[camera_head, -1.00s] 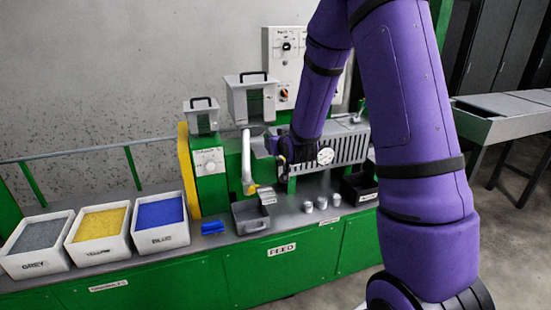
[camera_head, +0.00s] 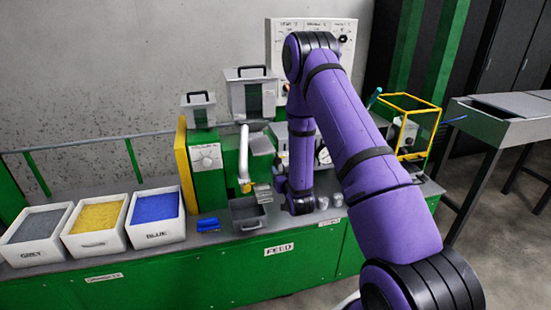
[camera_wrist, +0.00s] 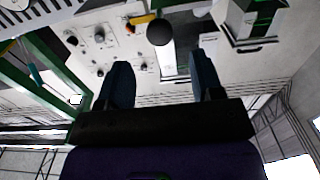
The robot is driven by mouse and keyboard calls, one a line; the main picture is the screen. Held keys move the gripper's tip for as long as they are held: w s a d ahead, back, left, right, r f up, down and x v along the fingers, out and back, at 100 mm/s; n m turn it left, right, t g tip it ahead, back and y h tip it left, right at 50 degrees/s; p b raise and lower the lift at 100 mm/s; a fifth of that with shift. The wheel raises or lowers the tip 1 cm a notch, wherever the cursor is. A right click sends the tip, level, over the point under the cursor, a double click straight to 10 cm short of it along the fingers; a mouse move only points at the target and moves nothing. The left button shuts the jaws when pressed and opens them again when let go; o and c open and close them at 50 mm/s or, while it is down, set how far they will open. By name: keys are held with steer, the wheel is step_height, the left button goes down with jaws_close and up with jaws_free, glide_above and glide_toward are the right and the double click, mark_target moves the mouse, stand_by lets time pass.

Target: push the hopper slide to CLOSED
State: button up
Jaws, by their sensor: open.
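The large grey hopper (camera_head: 241,102) with a dark handle stands on the green machine in the head view. A grey plate (camera_head: 262,144) juts out below it, to the right of the white bent pipe (camera_head: 244,152); I cannot tell whether this is the slide. No CLOSED marking is readable. In the wrist view my gripper (camera_wrist: 165,72) is open, with nothing between its two dark fingers. A dark round knob (camera_wrist: 160,32) shows beyond the fingertips, apart from them in the picture. In the head view my purple arm hides part of the machine, and the fingers cannot be made out.
The control panel (camera_head: 345,28) is on the back wall. A smaller hopper (camera_head: 199,111) stands at left. Grey, yellow and blue bins (camera_head: 158,241), a blue object (camera_head: 208,224), a grey tray (camera_head: 249,225) and small metal cups (camera_head: 323,203) are on the bench. A yellow frame (camera_head: 408,98) stands at right.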

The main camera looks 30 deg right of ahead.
mark_target(278, 161)
steer(key=x, duration=0.9)
steer(key=shift+w, duration=0.3)
steer(key=shift+c, duration=0.3)
